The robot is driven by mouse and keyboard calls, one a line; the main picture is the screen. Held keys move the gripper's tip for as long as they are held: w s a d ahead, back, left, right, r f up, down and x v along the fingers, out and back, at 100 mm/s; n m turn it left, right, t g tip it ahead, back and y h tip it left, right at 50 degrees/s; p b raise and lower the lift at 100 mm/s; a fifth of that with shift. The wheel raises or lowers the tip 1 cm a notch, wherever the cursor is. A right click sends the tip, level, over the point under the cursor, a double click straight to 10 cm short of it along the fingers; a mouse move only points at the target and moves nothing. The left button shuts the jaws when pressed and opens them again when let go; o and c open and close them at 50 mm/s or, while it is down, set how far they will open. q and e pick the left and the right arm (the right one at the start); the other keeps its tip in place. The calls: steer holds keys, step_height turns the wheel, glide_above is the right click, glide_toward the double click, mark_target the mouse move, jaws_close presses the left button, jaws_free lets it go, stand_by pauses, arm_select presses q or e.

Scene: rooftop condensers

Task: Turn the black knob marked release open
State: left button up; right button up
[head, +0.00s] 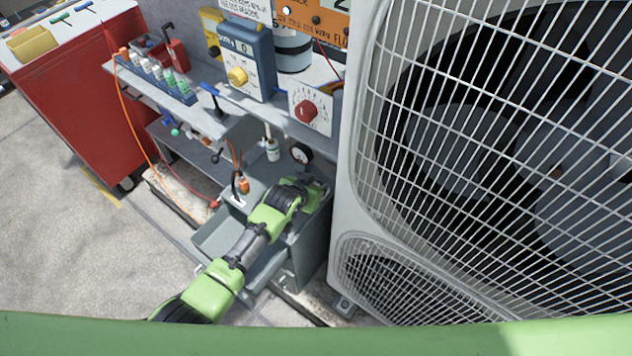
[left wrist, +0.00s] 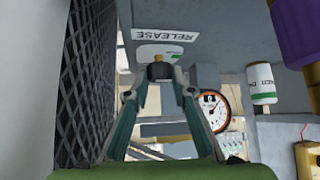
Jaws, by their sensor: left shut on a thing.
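The black knob (left wrist: 161,72) shows in the left wrist view, under a white label reading RELEASE (left wrist: 165,35) that appears upside down. It sits on a grey panel (left wrist: 228,30) and has a small yellow part at its top. My left gripper (left wrist: 160,83) has a finger on each side of the knob and is shut on it. In the head view my left gripper (head: 316,188) is at the grey cabinet beside the condenser, and my own arm hides the knob there. My right gripper is in neither view.
The condenser (head: 352,190) with its wire grille stands close on the right. A dial gauge (head: 301,153) and a white bottle (head: 272,150) are near the gripper. An open grey drawer (head: 212,236) lies below my arm. A red cabinet (head: 75,95) stands at the left; the floor before it is clear.

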arm_select(q)
steer(key=o, duration=1.1)
steer(key=v, duration=1.2)
